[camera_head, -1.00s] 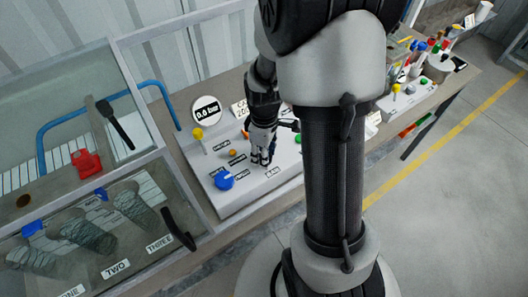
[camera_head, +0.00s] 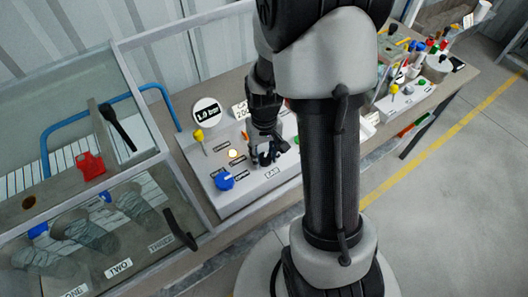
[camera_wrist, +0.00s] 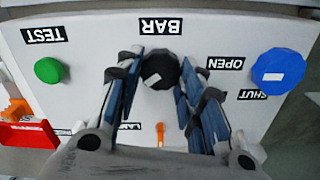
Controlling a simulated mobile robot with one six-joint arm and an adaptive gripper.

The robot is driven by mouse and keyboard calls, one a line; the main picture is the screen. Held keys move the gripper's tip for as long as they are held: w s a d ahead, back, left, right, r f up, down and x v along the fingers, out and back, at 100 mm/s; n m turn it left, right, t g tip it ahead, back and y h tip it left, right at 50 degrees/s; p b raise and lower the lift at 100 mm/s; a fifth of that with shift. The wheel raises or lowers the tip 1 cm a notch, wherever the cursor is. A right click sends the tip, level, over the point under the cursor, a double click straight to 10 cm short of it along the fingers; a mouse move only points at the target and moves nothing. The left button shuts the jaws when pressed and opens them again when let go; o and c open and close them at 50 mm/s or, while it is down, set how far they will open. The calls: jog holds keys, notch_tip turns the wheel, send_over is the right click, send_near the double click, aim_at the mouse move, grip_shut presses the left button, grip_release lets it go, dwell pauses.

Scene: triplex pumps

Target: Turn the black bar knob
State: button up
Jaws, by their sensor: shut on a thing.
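The black bar knob (camera_wrist: 160,69) sits below the upside-down BAR label on the white panel in the wrist view. It carries a white mark at its lower left edge. My gripper (camera_wrist: 164,74) has its blue-padded fingers on either side of the knob and is shut on it. In the head view my gripper (camera_head: 265,157) reaches down onto the panel (camera_head: 245,195), and its fingers mostly hide the knob. A round white display (camera_head: 207,112) behind the panel appears to read 1.0 bar.
A blue knob (camera_wrist: 278,69) with OPEN and SHUT labels is right of my gripper in the wrist view. A green button (camera_wrist: 48,70) labelled TEST is at left. A pale, bright lamp (camera_head: 233,153) and a yellow-topped lever (camera_head: 198,136) stand on the panel. A glass-sided case is at left.

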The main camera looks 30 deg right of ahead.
aim_at(265, 157)
jog(key=shift+m, duration=2.2)
jog(key=o, duration=1.1)
jog(key=shift+c, duration=0.2)
jog(key=shift+r, duration=0.1)
notch_tip(265, 157, up, 12)
jog(key=shift+d, duration=0.1)
